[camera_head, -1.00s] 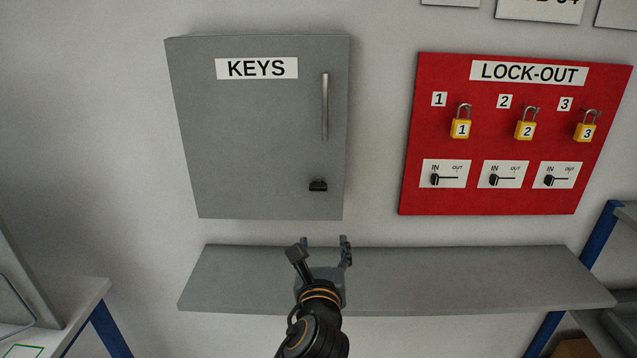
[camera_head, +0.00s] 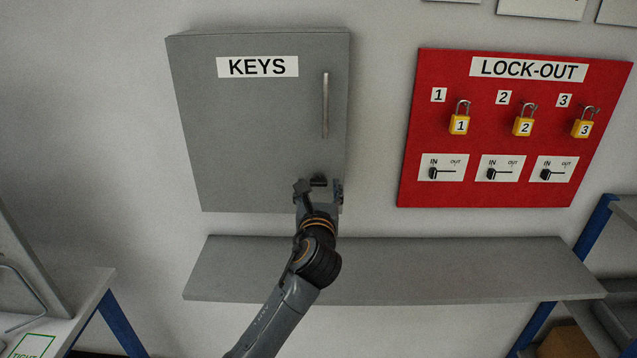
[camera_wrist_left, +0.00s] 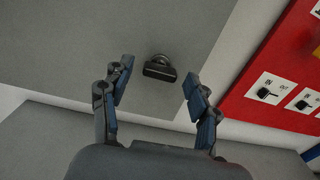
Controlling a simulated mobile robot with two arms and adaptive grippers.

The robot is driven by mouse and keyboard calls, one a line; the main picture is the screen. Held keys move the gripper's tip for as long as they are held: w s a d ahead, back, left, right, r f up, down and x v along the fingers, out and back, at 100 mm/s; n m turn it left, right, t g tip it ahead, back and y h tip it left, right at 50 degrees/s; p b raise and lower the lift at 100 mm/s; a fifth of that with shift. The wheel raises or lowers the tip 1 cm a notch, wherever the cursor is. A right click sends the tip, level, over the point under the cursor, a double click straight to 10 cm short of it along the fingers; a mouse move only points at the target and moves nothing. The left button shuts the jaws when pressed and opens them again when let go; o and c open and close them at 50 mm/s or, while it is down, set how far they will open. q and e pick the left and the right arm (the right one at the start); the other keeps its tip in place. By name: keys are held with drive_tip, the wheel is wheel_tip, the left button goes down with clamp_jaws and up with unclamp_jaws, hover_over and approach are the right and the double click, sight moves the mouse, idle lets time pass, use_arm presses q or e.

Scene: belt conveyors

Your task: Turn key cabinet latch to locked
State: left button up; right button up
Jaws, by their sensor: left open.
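The grey key cabinet (camera_head: 262,130) hangs on the wall with its door shut and a "KEYS" label near the top. Its small black latch (camera_head: 319,181) sits low on the right of the door, below the vertical handle (camera_head: 325,105). In the left wrist view the latch (camera_wrist_left: 159,68) lies crosswise to the gripper, between and just beyond the fingertips. My left gripper (camera_head: 319,190) is open, its fingers on either side of the latch and apart from it; it also shows in the left wrist view (camera_wrist_left: 157,82). My right gripper is not in view.
A grey shelf (camera_head: 400,268) juts out below the cabinet, under my left arm. A red lock-out board (camera_head: 490,145) with several small black switches and yellow padlocks hangs to the right. Blue-legged racks stand at both lower corners.

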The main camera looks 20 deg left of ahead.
use_arm(q)
drive_tip(key=shift+w+a, duration=0.1)
drive_tip(key=shift+w, duration=0.25)
drive_tip(key=c, duration=1.2)
drive_tip(key=shift+o, duration=0.2)
